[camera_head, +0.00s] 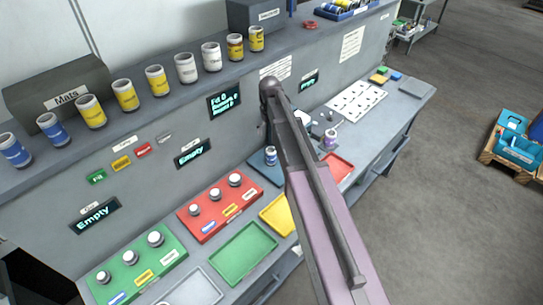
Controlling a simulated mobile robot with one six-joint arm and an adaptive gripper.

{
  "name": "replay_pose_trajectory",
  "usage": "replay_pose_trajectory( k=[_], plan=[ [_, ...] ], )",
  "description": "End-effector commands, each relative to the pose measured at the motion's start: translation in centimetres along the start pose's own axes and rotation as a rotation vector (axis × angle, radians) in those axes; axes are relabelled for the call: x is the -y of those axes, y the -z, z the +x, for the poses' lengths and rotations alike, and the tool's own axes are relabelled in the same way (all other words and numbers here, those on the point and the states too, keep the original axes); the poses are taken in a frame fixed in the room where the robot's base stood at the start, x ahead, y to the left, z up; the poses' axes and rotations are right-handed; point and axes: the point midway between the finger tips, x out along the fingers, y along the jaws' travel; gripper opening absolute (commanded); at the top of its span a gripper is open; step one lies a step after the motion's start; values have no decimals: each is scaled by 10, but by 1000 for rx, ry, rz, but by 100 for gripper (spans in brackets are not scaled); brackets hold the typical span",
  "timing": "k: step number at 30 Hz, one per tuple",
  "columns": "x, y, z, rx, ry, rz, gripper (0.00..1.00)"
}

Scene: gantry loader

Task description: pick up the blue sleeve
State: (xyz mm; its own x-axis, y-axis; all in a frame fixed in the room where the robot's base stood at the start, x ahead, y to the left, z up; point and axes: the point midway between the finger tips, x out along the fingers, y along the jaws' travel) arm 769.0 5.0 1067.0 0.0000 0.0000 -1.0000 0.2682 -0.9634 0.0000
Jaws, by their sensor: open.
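Several small cylinders with blue bands are in view, and I cannot tell which is the blue sleeve. One blue-and-white cylinder (271,156) stands upright on a dark blue mat (259,165), left of my arm. Two more, a blue-banded can (53,129) and another blue-banded can (14,150), stand at the left end of the upper shelf. My arm crosses the middle of the view from the bottom right up to a dark joint. My gripper is not visible; my arm seems to hide it. The bench part behind my arm is hidden too.
A green tray with knobs (166,262), a red tray with knobs (206,224), an empty green tray (243,254) and a yellow tray (275,213) fill the bench. A purple-and-white can (330,139) stands right of my arm.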

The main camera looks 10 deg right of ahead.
Motion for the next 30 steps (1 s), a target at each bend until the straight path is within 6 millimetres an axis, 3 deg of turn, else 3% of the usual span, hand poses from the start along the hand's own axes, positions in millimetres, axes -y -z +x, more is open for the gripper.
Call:
replay_pose_trajectory(
  k=[11, 30],
  plan=[
    [-1, 0, 9, 0, 0, 2, 100],
    [-2, -1, 56, 0, 0, 3, 100]
  ],
)
